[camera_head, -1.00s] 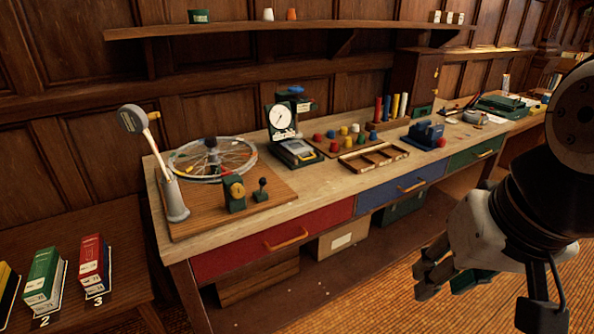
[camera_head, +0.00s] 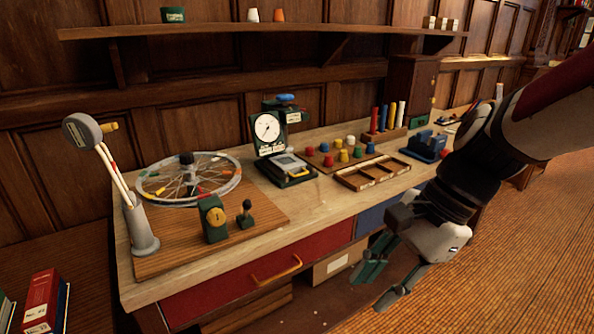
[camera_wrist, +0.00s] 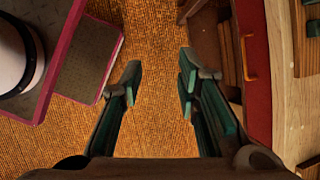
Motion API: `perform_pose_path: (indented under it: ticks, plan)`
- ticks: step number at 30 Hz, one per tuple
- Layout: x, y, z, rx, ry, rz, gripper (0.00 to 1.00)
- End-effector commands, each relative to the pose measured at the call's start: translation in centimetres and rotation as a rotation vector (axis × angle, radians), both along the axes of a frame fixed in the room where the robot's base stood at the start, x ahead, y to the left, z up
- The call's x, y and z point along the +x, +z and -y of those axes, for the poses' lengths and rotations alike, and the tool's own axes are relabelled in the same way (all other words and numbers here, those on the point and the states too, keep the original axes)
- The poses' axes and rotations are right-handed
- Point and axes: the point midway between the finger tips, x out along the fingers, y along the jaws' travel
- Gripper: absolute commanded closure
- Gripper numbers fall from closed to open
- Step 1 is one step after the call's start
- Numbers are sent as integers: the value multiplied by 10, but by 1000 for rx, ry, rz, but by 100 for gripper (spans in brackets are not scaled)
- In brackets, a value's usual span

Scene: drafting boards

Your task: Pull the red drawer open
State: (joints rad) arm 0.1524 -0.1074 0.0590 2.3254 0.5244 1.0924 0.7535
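The red drawer (camera_head: 222,286) is shut in the front of the workbench, at its left end. Its orange bar handle (camera_head: 276,271) shows in the head view, with nothing touching it. In the wrist view the red drawer (camera_wrist: 256,75) and its handle (camera_wrist: 249,57) are at the right. My gripper (camera_head: 372,286) is in front of the bench, to the right of the handle and apart from it. In the wrist view its green fingers (camera_wrist: 158,85) are spread wide with only the floor between them.
The blue drawer (camera_head: 377,214) is right of the red one. A cardboard box (camera_head: 334,265) sits under the bench. The benchtop carries a bicycle wheel (camera_head: 188,179), a dial scale (camera_head: 268,128) and a sorting tray (camera_head: 373,173). Orange floor (camera_head: 470,270) in front is clear.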

Motion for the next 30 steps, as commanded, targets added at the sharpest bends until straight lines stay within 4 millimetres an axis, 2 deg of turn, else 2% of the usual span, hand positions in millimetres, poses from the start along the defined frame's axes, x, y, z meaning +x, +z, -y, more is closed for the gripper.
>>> perform_pose_path:
  ticks: [1,10,16,21,27,30]
  plan:
    - [15,-20,-5,45,-89,-83,70]
    - [92,-93,-34,288,-614,-582,70]
    - [146,-149,-42,431,-937,-958,70]
    - [191,-202,-42,542,-1183,-1297,70]
    - [227,-251,-35,636,-1369,-1612,70]
    - [235,-263,-33,661,-1412,-1697,70]
